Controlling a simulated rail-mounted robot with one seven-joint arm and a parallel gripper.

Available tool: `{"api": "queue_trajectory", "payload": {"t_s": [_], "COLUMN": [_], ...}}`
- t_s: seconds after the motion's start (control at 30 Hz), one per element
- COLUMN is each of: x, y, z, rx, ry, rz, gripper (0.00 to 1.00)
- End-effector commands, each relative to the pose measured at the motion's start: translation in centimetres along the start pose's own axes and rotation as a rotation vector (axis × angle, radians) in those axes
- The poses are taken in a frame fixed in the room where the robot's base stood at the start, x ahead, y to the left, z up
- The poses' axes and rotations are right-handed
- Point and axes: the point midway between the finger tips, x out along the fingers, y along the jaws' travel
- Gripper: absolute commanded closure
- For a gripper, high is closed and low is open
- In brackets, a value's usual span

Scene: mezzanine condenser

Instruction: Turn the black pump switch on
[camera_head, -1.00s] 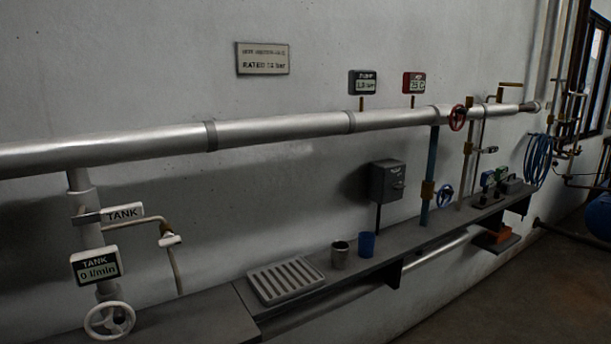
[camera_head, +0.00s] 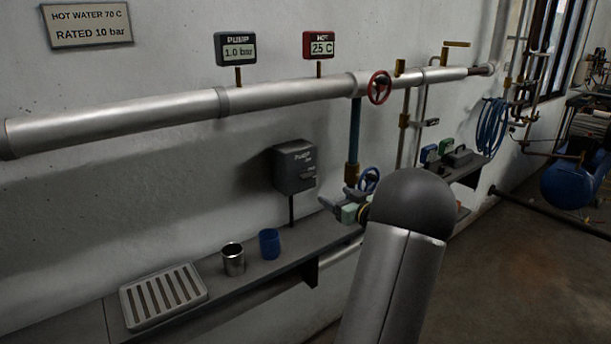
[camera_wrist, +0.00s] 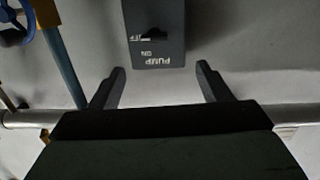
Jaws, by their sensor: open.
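The black pump switch is a dark box (camera_head: 294,170) on the wall above the shelf, on a thin post. The wrist view shows its front upside down, with PUMP, ON and OFF lettering on the box (camera_wrist: 157,58). A small dark lever (camera_wrist: 153,34) sits beside the OFF mark; its exact angle is hard to read. My gripper (camera_wrist: 161,69) is open and empty, its two fingers spread wider than the box and apart from it. In the head view my gripper (camera_head: 345,210) is right of and below the box, partly hidden by my arm.
A metal cup (camera_head: 233,259), a blue cup (camera_head: 269,244) and a slotted tray (camera_head: 163,295) stand on the shelf (camera_head: 205,314). A blue pipe (camera_head: 354,140) with a blue handwheel (camera_head: 370,180) is right of the box. A large silver pipe (camera_head: 285,92) runs above.

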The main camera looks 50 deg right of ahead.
Motion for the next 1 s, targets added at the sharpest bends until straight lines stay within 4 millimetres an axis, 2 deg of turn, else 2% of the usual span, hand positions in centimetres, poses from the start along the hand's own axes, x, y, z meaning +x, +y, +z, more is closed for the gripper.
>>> {"api": "queue_trajectory", "payload": {"t_s": [0.03,0.1,0.17,0.27,0.37,0.8,1.0], "x": [-1.2,-2.0,-2.2,-1.3,0.3,9.9,13.2], "y": [1.2,1.9,2.0,2.0,1.9,1.5,1.4], "z": [0.2,0.2,0.2,0.1,-0.1,-0.7,-0.8], "rx": [0.011,0.017,0.021,0.021,0.021,0.02,0.02], "ry": [0.022,0.043,0.051,0.055,0.055,0.055,0.054], "rz": [-0.011,-0.03,-0.04,-0.046,-0.045,-0.044,-0.043], "gripper": [0.29,0.29,0.29,0.29,0.29,0.29,0.29]}}
